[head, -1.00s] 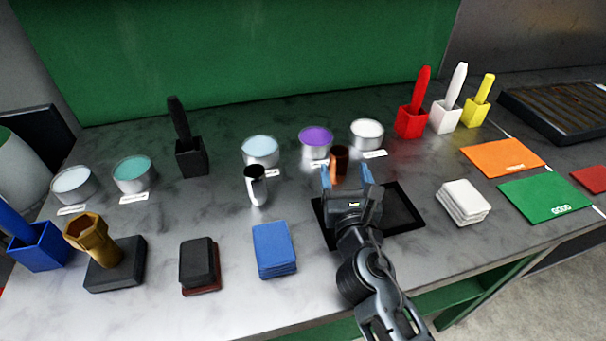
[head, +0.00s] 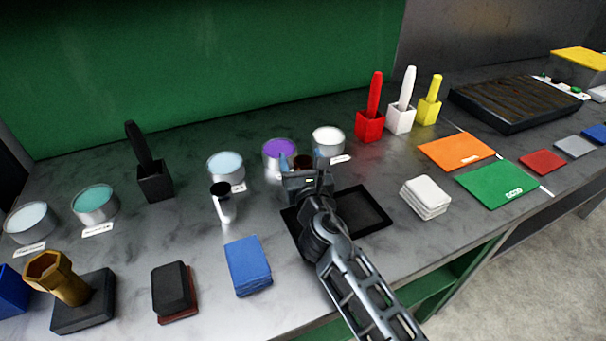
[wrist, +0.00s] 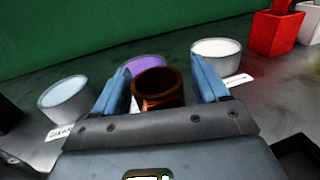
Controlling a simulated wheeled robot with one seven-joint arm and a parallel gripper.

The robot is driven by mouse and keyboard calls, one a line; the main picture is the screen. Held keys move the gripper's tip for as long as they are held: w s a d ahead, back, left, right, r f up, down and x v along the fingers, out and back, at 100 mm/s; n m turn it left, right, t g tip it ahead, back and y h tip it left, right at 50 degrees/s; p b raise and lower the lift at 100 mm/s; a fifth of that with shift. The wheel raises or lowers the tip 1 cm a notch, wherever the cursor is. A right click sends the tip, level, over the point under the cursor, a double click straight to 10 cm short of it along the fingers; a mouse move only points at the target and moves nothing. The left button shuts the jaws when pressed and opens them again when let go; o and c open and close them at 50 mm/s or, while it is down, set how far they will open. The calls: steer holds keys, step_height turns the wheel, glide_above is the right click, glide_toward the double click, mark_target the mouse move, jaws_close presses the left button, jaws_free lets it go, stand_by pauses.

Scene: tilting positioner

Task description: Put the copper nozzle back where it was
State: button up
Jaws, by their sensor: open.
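The copper nozzle (wrist: 158,90) is a short brown-copper tube with an open dark top. In the wrist view it stands between the two blue fingers of my gripper (wrist: 165,92), in front of the purple-filled tin (wrist: 146,62). The fingers are open with gaps on both sides of it. In the head view my gripper (head: 303,162) reaches over the table, and only a dark bit of the nozzle (head: 303,160) shows between the fingers. Its base is hidden by my gripper. A silver nozzle (head: 222,203) with a dark opening stands to the left.
A black tray (head: 365,211) lies right of my gripper. Light blue (head: 226,166) and white (head: 328,140) tins flank the purple tin.

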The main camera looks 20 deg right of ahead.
steer(key=shift+c, duration=0.2)
steer(key=c, duration=1.3)
steer(key=shift+o, duration=0.2)
steer(key=shift+r, duration=0.1)
steer(key=shift+r+p, duration=0.4)
steer(key=shift+r, duration=0.15)
steer(key=r, duration=0.1)
steer(key=r+p, duration=0.2)
steer(key=r, duration=0.1)
steer(key=shift+s+d, duration=0.25)
steer(key=shift+d, duration=0.15)
steer(key=s+d+r, duration=0.5)
steer(key=d, duration=0.4)
steer(key=shift+s+r+p, duration=0.3)
steer(key=shift+s+r, duration=0.1)
